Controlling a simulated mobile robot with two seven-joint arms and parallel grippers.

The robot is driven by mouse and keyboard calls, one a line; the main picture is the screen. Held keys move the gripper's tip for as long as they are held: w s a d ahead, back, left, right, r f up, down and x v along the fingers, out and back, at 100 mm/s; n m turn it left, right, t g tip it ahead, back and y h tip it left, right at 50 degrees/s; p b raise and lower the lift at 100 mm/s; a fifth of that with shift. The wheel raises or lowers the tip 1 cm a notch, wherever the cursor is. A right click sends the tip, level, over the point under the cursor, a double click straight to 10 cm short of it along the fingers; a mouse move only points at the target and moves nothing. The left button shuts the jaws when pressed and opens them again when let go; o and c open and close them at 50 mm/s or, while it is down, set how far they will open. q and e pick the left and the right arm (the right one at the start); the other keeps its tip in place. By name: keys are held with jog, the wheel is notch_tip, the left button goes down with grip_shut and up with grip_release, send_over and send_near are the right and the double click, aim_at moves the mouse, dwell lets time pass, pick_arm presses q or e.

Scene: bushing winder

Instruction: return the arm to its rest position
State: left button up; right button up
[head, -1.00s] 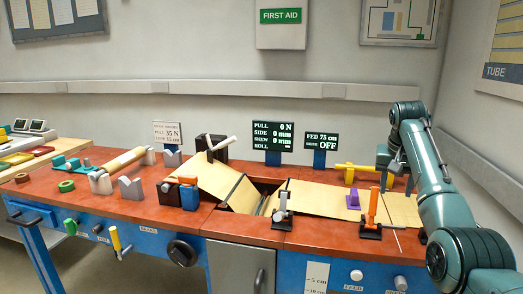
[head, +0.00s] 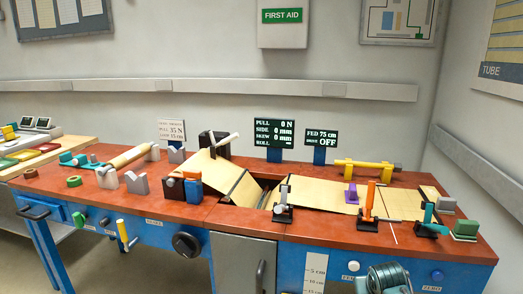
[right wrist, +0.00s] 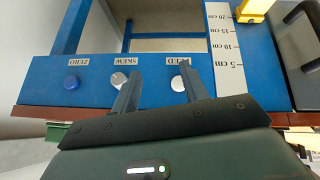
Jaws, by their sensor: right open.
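My right gripper (right wrist: 160,72) shows in the right wrist view with its two fingers apart and nothing between them. The fingertips are in front of the blue front panel (right wrist: 100,92) of the bench, near the FEED knob (right wrist: 177,83) and the SKEW knob (right wrist: 118,79). In the head view only a teal part of my right arm (head: 386,278) shows at the bottom edge, in front of the bench. The gripper itself is out of the head view. My left arm and gripper are in neither view.
The red bench top (head: 330,234) carries a paper web (head: 318,195), an orange-handled clamp (head: 368,205), a yellow bar (head: 367,166) and a green block (head: 466,230). A grey cabinet door (head: 240,262) and a ruler plate (head: 315,270) are below. The air above the bench is clear.

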jog(key=s+a+f+n+t+y, duration=0.1)
jog(key=s+a+f, duration=0.3)
jog(key=s, duration=0.4)
jog(key=s+a+f+n+t+y, duration=0.1)
jog(key=s+a+f+n+y, duration=0.1)
jog(key=s+a+f, duration=0.45)
jog(key=s+a+r+t+y, duration=0.1)
jog(key=s+a+r, duration=0.1)
jog(key=s, duration=0.5)
jog(key=s+a+r+t+y, duration=0.1)
jog(key=s+a+r, duration=0.2)
jog(key=s, duration=0.5)
jog(key=shift+s+r+n+y+p, duration=0.3)
jog(key=shift+r+y, duration=0.1)
jog(key=shift+r, duration=0.15)
jog(key=shift+c, duration=0.3)
